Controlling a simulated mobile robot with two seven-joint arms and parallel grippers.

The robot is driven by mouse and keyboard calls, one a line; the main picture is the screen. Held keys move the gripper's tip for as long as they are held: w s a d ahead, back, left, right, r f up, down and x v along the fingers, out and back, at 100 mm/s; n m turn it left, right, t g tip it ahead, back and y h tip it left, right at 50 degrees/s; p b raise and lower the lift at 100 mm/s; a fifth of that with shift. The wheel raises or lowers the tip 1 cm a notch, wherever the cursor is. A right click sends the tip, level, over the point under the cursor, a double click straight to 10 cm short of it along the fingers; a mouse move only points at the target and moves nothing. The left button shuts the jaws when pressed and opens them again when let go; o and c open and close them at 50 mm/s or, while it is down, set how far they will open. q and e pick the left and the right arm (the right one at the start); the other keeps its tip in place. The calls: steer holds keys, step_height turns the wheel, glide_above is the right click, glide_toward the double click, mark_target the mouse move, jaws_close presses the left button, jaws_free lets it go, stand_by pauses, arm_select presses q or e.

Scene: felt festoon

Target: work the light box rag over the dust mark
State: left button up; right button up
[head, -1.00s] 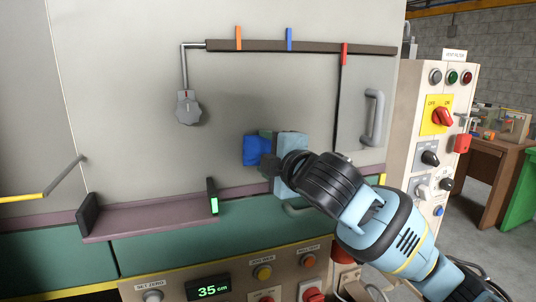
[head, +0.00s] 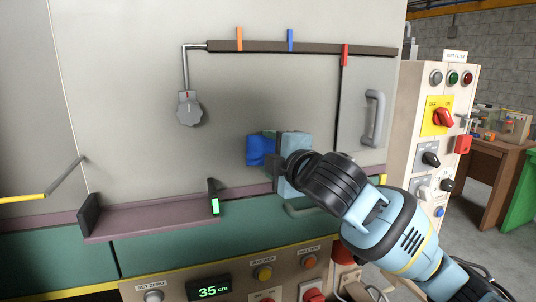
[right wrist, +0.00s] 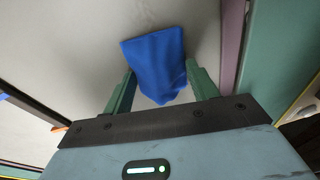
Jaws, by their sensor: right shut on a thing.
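The blue rag (head: 260,151) is in my right gripper (head: 271,148), against or very close to the pale grey upright panel (head: 140,90). In the right wrist view the rag (right wrist: 155,62) hangs between the two green fingers of the right gripper (right wrist: 160,75), its loose part spread toward the panel. I cannot tell how firmly it touches the panel. I cannot make out a dust mark; the rag and gripper may cover it. My left gripper is not in view.
A mauve ledge (head: 150,222) runs below on the left. A grey knob (head: 189,110) hangs from a dark rail (head: 300,48) with coloured tabs. A door handle (head: 375,118) and a switch cabinet (head: 402,130) stand to the right.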

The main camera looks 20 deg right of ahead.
steer(key=shift+d, duration=0.35)
steer(key=shift+a, duration=1.25)
steer(key=shift+d+f, duration=0.1)
steer(key=shift+d, duration=1.15)
steer(key=shift+a, duration=0.1)
